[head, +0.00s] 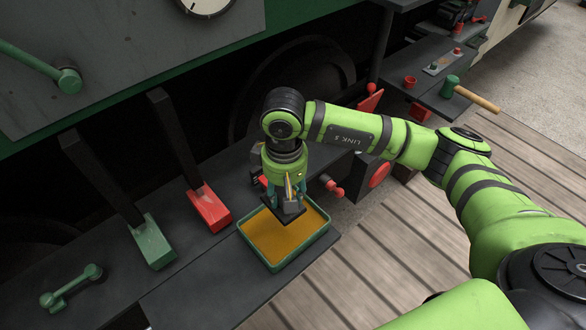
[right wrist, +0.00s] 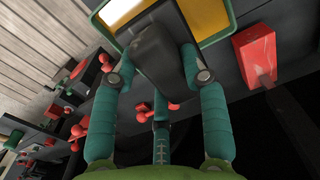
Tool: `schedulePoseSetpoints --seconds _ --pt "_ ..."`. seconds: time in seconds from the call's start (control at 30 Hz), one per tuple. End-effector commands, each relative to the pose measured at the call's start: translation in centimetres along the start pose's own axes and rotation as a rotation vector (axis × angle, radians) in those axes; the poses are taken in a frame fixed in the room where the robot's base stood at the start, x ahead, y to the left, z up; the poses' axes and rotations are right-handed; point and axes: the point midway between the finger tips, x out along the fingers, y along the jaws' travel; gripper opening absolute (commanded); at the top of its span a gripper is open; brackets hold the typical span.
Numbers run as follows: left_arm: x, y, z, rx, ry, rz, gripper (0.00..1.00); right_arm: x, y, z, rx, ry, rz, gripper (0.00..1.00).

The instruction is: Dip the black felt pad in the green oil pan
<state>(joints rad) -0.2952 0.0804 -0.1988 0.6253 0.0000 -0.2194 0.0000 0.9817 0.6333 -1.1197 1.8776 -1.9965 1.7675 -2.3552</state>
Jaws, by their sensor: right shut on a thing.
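The green oil pan (head: 303,252) holds amber oil and sits on the dark bench, in the middle of the head view. Its corner also shows at the top of the right wrist view (right wrist: 232,20). My right gripper (head: 284,190) points down over the back part of the pan, its teal fingers shut on the black felt pad (head: 284,221). The pad's dark grey block shows between the fingers in the right wrist view (right wrist: 158,62). The flat dark underside is at or just above the oil; I cannot tell whether it touches. My left gripper is not in view.
A red block (head: 209,208) and a green block (head: 152,242), both with dark upright bars, stand left of the pan. A green handle (head: 72,287) lies further left. A green mallet (head: 450,86) and red cups are at upper right. Wooden planks run at the right.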

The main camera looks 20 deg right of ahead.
Motion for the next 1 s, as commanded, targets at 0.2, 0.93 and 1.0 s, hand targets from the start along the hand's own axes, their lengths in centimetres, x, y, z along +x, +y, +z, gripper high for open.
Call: schedulePoseSetpoints --seconds 0.2,0.93,1.0 --pt "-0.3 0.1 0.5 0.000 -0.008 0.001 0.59 0.8 -0.3 -0.4 -0.033 -0.001 0.001 0.11" --pt "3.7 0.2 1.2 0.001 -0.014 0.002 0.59 7.5 -0.2 -0.4 -0.030 0.001 0.003 0.11" --pt "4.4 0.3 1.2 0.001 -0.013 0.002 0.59 8.2 -0.2 -0.3 -0.030 0.001 0.003 0.11"
